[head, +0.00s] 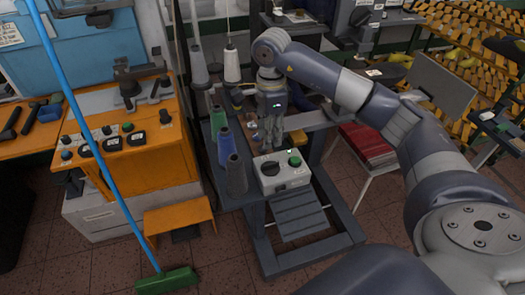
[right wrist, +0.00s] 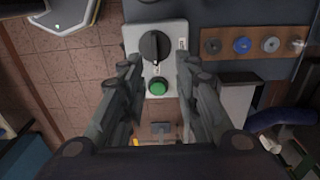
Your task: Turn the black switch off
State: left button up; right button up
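A light grey control box (head: 290,180) stands on a dark machine stand in the middle of the head view. It carries a round black switch (head: 270,168) and a green button (head: 294,161). In the right wrist view the black switch (right wrist: 154,46) has a raised grip bar running roughly up and down the picture, and the green button (right wrist: 157,88) sits below it. My right gripper (head: 271,140) hangs above and behind the box, pointing down. In its wrist view its fingers (right wrist: 158,68) are apart, with nothing between them. No contact with the switch shows. My left gripper is out of view.
Thread cones (head: 225,145) stand just left of the box. An orange cabinet (head: 150,160) with several other knobs is further left, with a blue-handled broom (head: 90,130) in front. A red seat (head: 367,144) is to the right.

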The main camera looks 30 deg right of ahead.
aim_at(270, 163)
jog(key=f+p, duration=0.1)
jog(key=f, duration=0.2)
jog(key=s+f+p, duration=0.1)
jog(key=f, duration=0.2)
jog(key=shift+s+f, duration=0.15)
jog(key=shift+f, duration=0.2)
jog(key=shift+w+f+p, duration=0.2)
jog(key=shift+f+p, duration=0.25)
jog(key=shift+f, duration=1.25)
grip_shut()
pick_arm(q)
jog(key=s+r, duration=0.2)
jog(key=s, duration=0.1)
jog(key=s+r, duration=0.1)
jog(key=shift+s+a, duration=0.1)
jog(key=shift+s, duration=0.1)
